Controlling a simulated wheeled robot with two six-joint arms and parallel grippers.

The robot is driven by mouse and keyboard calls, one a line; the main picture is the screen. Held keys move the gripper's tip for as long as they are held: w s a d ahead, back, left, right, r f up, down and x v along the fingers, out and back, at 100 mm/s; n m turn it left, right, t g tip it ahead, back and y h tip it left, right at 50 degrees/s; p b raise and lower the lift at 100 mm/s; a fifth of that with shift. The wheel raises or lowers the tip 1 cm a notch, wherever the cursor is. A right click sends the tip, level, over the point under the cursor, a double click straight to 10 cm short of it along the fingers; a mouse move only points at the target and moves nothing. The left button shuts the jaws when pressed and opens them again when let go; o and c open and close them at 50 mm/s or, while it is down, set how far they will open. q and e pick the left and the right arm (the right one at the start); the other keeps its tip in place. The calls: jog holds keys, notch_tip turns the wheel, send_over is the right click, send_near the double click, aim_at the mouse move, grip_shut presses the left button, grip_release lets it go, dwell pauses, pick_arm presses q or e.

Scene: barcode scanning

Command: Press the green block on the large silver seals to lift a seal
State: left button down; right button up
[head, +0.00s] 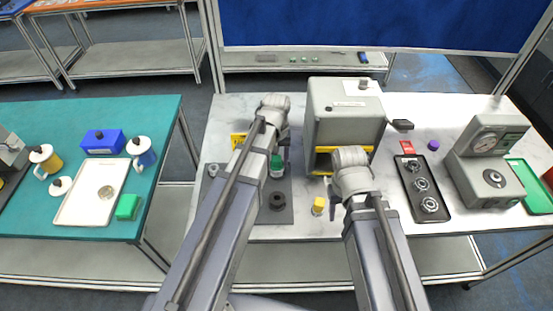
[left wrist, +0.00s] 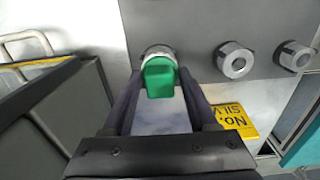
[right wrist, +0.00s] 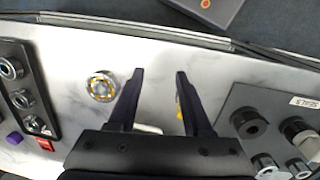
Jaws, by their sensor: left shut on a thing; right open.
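My left gripper (left wrist: 155,100) is shut on the green block (left wrist: 160,77), holding it by its sides. The block overlaps a round silver seal (left wrist: 157,50) on the grey plate (left wrist: 200,20); I cannot tell whether they touch. Two more silver seals, one near the middle (left wrist: 235,60) and one farther right (left wrist: 294,56), stand apart from the block. In the head view the green block (head: 277,162) is over the plate, partly hidden by my left arm. My right gripper (right wrist: 160,95) is open and empty above the white table. Its wrist view shows dark and silver seals on the plate (right wrist: 240,97).
A yellow sign (left wrist: 238,121) lies beside the plate. A grey machine (head: 342,110) stands behind my right gripper. A yellow-topped piece (head: 318,205) stands on the white table between the arms. A black tray (head: 422,188) lies at the right. Some white tabletop around my right gripper is clear.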

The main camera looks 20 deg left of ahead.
pick_arm(q)
jog(key=shift+r+p, duration=2.9)
jog(key=shift+r, duration=0.25)
jog(key=shift+f, duration=0.15)
